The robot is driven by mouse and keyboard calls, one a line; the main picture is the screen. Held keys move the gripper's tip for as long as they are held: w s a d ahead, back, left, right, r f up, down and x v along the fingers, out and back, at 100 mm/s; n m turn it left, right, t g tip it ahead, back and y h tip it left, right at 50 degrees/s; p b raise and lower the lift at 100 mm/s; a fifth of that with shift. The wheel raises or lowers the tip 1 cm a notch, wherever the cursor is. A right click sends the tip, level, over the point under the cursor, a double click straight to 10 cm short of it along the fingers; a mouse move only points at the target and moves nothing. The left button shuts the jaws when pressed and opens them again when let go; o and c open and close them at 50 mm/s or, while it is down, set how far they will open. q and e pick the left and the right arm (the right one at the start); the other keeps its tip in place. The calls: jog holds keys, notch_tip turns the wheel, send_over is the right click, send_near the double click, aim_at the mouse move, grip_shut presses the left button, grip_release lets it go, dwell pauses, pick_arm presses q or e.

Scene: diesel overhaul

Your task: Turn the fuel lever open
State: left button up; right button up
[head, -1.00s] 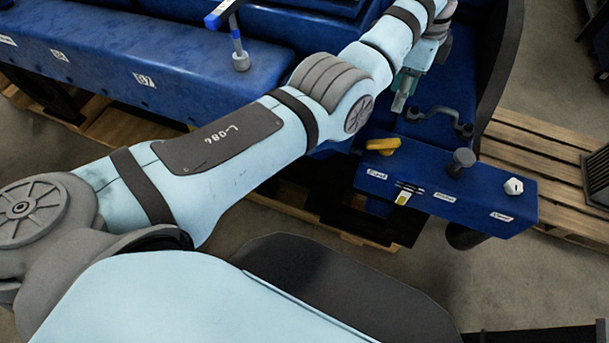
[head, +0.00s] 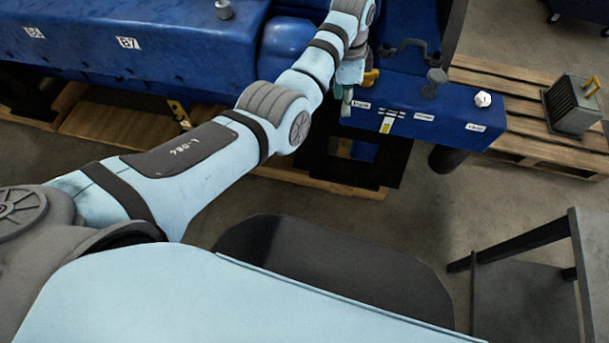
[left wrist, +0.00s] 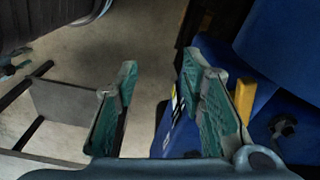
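The fuel lever is a yellow handle (head: 371,77) on the left end of the blue panel box (head: 455,118), partly hidden behind my left gripper in the head view. My left gripper (head: 347,105) points down beside the lever, at the box's left end. In the left wrist view, the two green-padded fingers (left wrist: 160,75) are apart with nothing between them. The yellow lever (left wrist: 244,98) shows there just outside the right-hand finger, not between the fingers. Whether that finger touches it I cannot tell. My right gripper is in neither view.
A pallet (head: 545,135) lies right, a dark table (head: 525,285) lower right.

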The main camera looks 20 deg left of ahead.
pick_arm(q)
jog(key=s+a+f+n, duration=0.2)
jog(key=s+f, duration=0.1)
jog(key=f, duration=0.4)
jog(key=s+a+f+n+b, duration=0.1)
jog(key=s+a+f+n, duration=0.1)
jog(key=f, duration=0.6)
jog(key=s+a+f+n, duration=0.1)
jog(key=s+a+f, duration=0.1)
jog(key=f, duration=0.5)
jog(key=shift+s+f+n, duration=0.3)
jog(key=shift+s+n, duration=0.1)
jog(key=shift+s, duration=0.4)
